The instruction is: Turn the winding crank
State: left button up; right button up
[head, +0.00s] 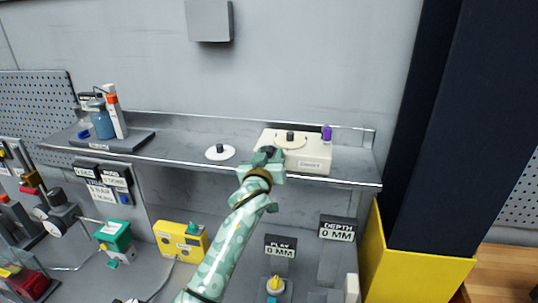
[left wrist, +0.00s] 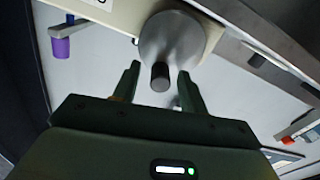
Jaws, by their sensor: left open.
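A cream box (head: 304,156) with a label on its front stands on the grey shelf. On its top is a pale round disc with an upright dark peg (head: 290,136), which appears to be the winding crank. A purple knob (head: 327,133) stands at the box's right end; it also shows in the left wrist view (left wrist: 60,42). My left gripper (head: 266,154) is at the front left of the box. In the left wrist view the disc (left wrist: 178,32) lies ahead, and the dark peg (left wrist: 160,77) shows between the open fingers. Contact cannot be told.
A white disc with a dark knob (head: 220,152) lies on the shelf (head: 180,150) left of the box. A blue bottle (head: 101,122) and a white-orange bottle (head: 114,112) stand at the far left. Below are a yellow box (head: 180,242) and display signs (head: 337,228).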

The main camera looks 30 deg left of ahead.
pick_arm(q)
jog(key=shift+s, duration=0.1)
jog(key=shift+r, duration=0.1)
grip_shut()
jog(key=shift+m, duration=0.3)
